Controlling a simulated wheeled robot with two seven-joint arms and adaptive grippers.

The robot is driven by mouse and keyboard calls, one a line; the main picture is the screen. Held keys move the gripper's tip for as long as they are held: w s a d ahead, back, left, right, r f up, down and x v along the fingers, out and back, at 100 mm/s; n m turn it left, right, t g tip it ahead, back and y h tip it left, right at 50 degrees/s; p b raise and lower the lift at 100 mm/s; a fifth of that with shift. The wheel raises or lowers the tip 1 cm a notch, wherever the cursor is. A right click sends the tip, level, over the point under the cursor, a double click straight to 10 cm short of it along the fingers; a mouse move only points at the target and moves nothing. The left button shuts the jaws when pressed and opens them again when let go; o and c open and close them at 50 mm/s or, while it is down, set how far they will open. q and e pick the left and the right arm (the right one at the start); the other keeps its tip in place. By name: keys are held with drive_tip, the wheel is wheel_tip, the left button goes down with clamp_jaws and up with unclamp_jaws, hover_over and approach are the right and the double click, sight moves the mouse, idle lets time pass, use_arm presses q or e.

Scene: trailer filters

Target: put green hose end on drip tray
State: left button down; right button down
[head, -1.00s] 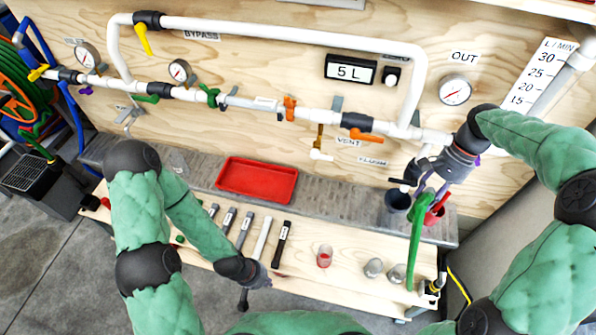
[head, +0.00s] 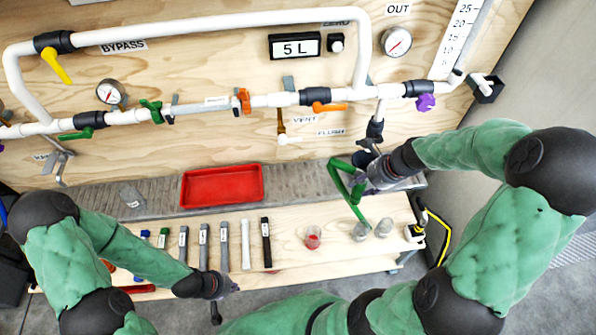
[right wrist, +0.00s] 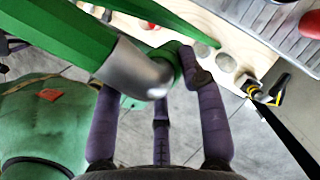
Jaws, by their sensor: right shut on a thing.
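My right gripper (head: 368,178) is shut on the green hose end (right wrist: 145,68), a silver metal fitting on green hose. In the head view the green hose (head: 345,190) loops beside the gripper, above the right end of the wooden bench. A shallow red tray (head: 222,186), the likely drip tray, lies to the left on the grey ledge, apart from the hose end. My left gripper (head: 228,288) is near the bench's front edge, below the row of tools. Its fingers are too small to tell open from shut.
Several labelled tools (head: 224,246) lie in a row on the wooden bench, with a red-filled cup (head: 313,238) and grey fittings (head: 382,228) to their right. White pipes with coloured valves (head: 240,101) run along the wall above. The ledge between red tray and right gripper looks clear.

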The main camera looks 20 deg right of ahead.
drive_tip(key=w+a+f+b, duration=0.2)
drive_tip(key=w+f+b, duration=0.5)
drive_tip(key=w+f, duration=0.6)
drive_tip(key=shift+w, duration=0.4)
drive_tip(key=shift+a, duration=0.1)
drive_tip(key=c, duration=0.7)
unclamp_jaws()
drive_tip(key=shift+f, duration=0.1)
